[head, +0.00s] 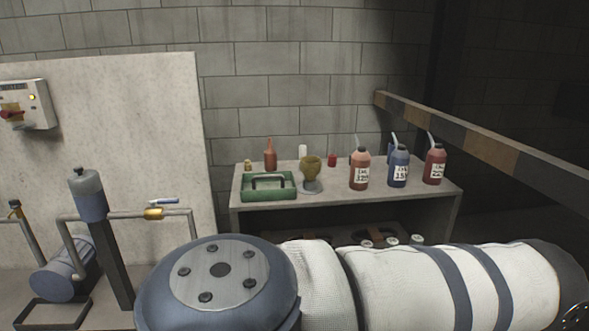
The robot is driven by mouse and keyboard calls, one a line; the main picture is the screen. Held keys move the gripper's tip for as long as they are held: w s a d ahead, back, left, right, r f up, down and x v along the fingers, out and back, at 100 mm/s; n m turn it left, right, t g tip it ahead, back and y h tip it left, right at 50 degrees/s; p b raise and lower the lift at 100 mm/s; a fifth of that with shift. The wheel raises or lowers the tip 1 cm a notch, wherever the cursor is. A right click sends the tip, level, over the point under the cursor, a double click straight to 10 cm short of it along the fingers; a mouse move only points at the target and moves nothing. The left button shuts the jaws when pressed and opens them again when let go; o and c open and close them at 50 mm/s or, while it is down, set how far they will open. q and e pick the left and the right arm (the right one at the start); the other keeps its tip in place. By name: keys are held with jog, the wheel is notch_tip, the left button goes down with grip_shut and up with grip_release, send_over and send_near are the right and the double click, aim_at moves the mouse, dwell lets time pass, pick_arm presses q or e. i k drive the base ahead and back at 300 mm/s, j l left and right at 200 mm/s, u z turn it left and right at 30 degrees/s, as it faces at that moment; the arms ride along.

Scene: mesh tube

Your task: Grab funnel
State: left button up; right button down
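An olive-yellow, cup-shaped thing (311,167), which looks like the funnel, stands on the grey workbench (335,205) against the back wall. I cannot make out either gripper in the head view. A dark shiny piece shows at the bottom right corner, too cut off to identify.
A red bottle (270,158) stands behind the tray. Labelled jugs, pink (360,168), blue (399,168) and red (435,166), stand to the right. A striped beam (470,140) runs along the right. A large white cylinder with a blue-grey bolted end blocks the foreground.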

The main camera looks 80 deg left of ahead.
aim_at(310, 166)
jog(key=u, duration=2.5)
